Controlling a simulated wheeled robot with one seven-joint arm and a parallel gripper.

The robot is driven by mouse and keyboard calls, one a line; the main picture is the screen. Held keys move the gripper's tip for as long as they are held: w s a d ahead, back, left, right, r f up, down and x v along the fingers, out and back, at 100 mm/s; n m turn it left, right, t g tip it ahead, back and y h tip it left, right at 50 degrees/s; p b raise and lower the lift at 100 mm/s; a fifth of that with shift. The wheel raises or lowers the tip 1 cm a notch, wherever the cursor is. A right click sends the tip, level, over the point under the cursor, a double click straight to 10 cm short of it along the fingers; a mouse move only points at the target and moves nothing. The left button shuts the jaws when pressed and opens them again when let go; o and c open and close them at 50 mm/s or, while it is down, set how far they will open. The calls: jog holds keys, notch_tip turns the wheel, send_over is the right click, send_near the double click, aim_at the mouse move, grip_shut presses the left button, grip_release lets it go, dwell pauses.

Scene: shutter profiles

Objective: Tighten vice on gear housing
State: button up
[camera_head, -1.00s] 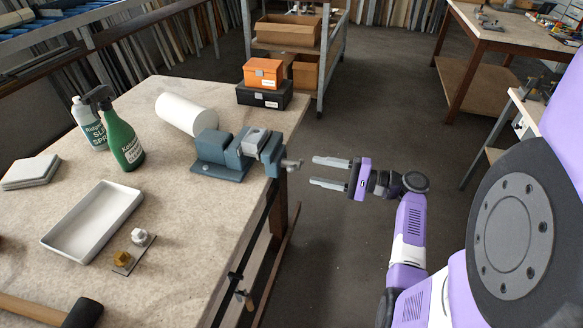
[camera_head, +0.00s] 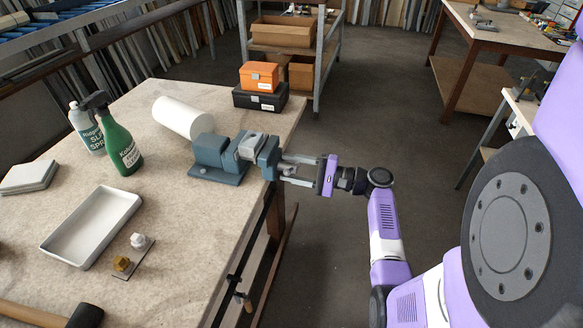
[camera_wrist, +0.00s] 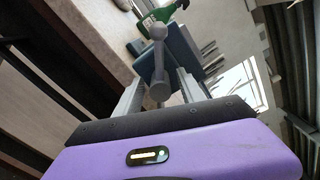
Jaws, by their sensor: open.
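The blue-grey vice (camera_head: 218,158) sits at the right edge of the workbench. A light grey gear housing (camera_head: 252,146) sits between its jaws. The vice's grey handle (camera_wrist: 158,62) faces me in the wrist view, with a round screw end and a bar across it. My gripper (camera_head: 288,170) is open beside the vice's outer end. In the wrist view its two fingers (camera_wrist: 158,92) lie on either side of the handle, with gaps visible. Contact with the handle cannot be told. In the head view the fingers partly hide the handle.
On the workbench (camera_head: 170,240) stand a green spray bottle (camera_head: 121,145), a white roll (camera_head: 184,118), an empty tray (camera_head: 92,226), and an orange box (camera_head: 260,76) on a black case (camera_head: 260,98). The floor right of the bench is clear.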

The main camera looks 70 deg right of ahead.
grip_shut()
dwell(1.4)
